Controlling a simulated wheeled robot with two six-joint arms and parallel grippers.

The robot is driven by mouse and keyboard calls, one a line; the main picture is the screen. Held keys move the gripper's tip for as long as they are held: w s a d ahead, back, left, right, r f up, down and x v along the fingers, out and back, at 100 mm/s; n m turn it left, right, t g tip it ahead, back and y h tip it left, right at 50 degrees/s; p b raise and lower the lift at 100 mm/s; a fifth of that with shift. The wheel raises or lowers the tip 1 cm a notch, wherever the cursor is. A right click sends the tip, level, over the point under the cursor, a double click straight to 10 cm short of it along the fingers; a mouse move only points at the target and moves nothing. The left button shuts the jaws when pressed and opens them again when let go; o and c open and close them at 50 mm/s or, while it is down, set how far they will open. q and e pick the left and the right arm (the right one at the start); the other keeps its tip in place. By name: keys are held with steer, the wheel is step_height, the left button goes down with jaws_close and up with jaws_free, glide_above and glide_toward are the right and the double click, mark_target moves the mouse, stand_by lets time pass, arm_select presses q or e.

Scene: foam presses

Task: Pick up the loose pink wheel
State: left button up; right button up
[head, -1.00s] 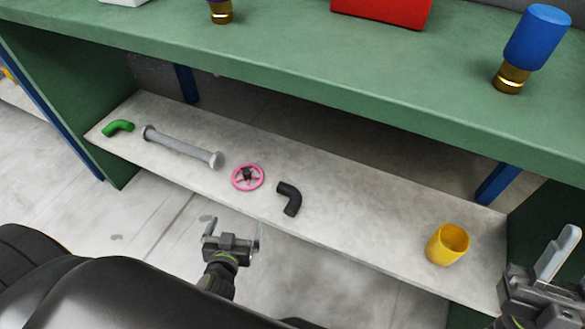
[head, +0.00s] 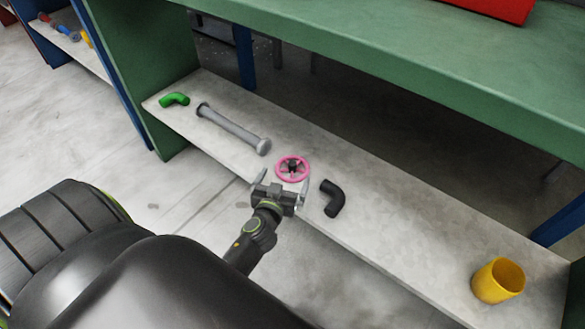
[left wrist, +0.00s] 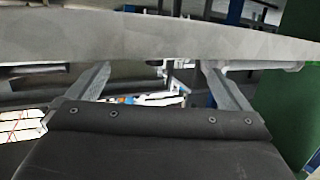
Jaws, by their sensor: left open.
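The pink wheel (head: 292,168), a spoked ring with a dark hub, lies on the pale lower shelf (head: 400,229) in the head view, between a grey pipe and a black elbow. My left gripper (head: 283,181) is open and empty at the shelf's front edge, just in front of the wheel, its fingers pointing toward it. Whether the fingers reach over the shelf is hard to tell. In the left wrist view my open fingers (left wrist: 160,82) face the shelf's edge (left wrist: 150,38), and the wheel cannot be made out. My right gripper is not in view.
The grey pipe (head: 233,129) and green elbow (head: 174,99) lie left of the wheel. The black elbow (head: 332,198) lies close on its right, and a yellow cup (head: 497,280) stands farther right. The green worktop (head: 440,60) overhangs behind.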

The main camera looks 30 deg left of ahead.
mark_target(291, 167)
arm_select(q)
steer(key=x, duration=0.5)
steer(key=shift+w+d+r, duration=0.25)
steer(key=shift+w+r, duration=0.1)
steer(key=shift+w+a+f, duration=0.1)
steer(key=shift+w+a, duration=0.1)
steer(key=shift+w, duration=0.35)
steer(key=shift+c, duration=0.4)
steer(key=shift+s+f, duration=0.1)
jaws_close()
